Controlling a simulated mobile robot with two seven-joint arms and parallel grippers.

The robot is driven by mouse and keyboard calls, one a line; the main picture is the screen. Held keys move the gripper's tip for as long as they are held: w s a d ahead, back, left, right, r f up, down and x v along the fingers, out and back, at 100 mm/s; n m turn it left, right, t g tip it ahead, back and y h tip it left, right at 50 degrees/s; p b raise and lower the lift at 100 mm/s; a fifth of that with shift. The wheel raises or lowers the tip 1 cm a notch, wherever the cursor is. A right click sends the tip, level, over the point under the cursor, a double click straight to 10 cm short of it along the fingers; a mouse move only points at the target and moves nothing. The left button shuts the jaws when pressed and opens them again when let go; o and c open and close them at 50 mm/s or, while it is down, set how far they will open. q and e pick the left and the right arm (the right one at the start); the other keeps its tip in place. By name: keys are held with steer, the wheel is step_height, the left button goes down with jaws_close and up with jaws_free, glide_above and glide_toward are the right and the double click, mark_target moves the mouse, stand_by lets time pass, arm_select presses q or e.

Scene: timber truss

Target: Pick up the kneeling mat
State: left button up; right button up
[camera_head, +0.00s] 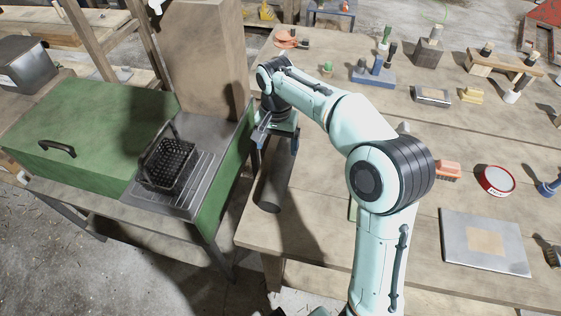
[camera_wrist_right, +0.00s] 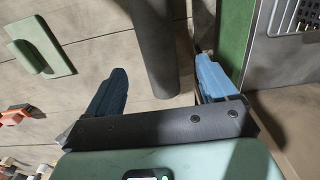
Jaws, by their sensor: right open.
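A dark grey roll (camera_head: 270,188), which looks like the rolled-up kneeling mat, lies on the wooden workbench near its left edge. My right gripper (camera_head: 279,141) is over the far part of the roll, open and empty. In the right wrist view the roll (camera_wrist_right: 155,45) shows between the two spread blue fingers (camera_wrist_right: 160,80), with a gap on each side. I cannot tell how high the fingers are above it. My left gripper is not in view.
A green cabinet (camera_head: 75,135) with a black wire basket (camera_head: 168,165) stands close left of the bench (camera_head: 320,220). A green float (camera_wrist_right: 40,45) lies beside the roll. A metal plate (camera_head: 484,242), red-rimmed tin (camera_head: 497,180) and several tools occupy the bench's right side.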

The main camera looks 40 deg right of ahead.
mark_target(280, 165)
steer(key=f+b, duration=0.1)
steer(key=f, duration=0.6)
steer(key=shift+s, duration=0.2)
steer(key=shift+d+f, duration=0.2)
steer(key=shift+f, duration=1.35)
steer(key=shift+d+f, duration=0.15)
steer(key=shift+f, duration=1.4)
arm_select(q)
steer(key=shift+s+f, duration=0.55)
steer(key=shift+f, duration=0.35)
arm_select(e)
steer(key=shift+w+r, duration=0.1)
steer(key=c, duration=0.9)
